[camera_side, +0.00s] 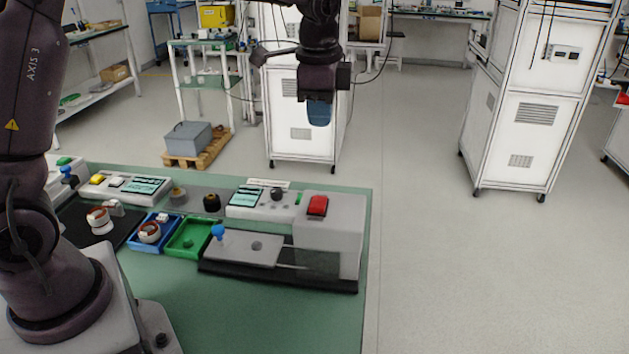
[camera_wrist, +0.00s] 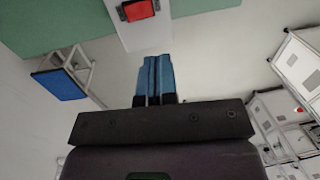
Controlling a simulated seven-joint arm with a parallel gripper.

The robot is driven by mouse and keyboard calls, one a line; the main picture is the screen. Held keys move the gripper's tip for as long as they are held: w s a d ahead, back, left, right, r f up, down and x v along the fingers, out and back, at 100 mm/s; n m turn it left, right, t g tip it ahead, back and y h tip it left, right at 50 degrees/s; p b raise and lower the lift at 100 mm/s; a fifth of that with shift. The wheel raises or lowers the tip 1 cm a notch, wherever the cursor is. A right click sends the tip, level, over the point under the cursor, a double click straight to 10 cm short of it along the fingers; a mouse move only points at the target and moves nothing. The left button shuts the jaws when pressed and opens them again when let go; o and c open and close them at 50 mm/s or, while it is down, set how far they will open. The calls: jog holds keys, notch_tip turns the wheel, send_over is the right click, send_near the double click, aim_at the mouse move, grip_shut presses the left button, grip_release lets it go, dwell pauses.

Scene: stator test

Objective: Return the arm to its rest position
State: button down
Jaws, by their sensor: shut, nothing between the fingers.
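My gripper (camera_side: 319,113) hangs in the air at the top middle of the side view, above and behind the back right corner of the green bench, pointing down. Its blue fingers show side by side in the wrist view (camera_wrist: 155,75). They are shut with nothing between them. It is well clear of the grey test box with the red button (camera_side: 317,205), which also shows in the wrist view as a red button (camera_wrist: 138,10) beyond the fingertips.
White cabinets (camera_side: 520,100) stand behind. Open floor lies right.

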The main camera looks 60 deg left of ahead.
jog(key=s+r+n+t, duration=0.2)
jog(key=s+n, duration=0.2)
jog(key=s, duration=0.7)
jog(key=s+d+r+n+t+h, duration=0.1)
jog(key=s+n, duration=0.3)
jog(key=s, duration=0.8)
jog(key=shift+s+d+r+n+t, duration=0.3)
jog(key=shift+r+n+t, duration=0.1)
jog(key=shift+r+t, duration=0.4)
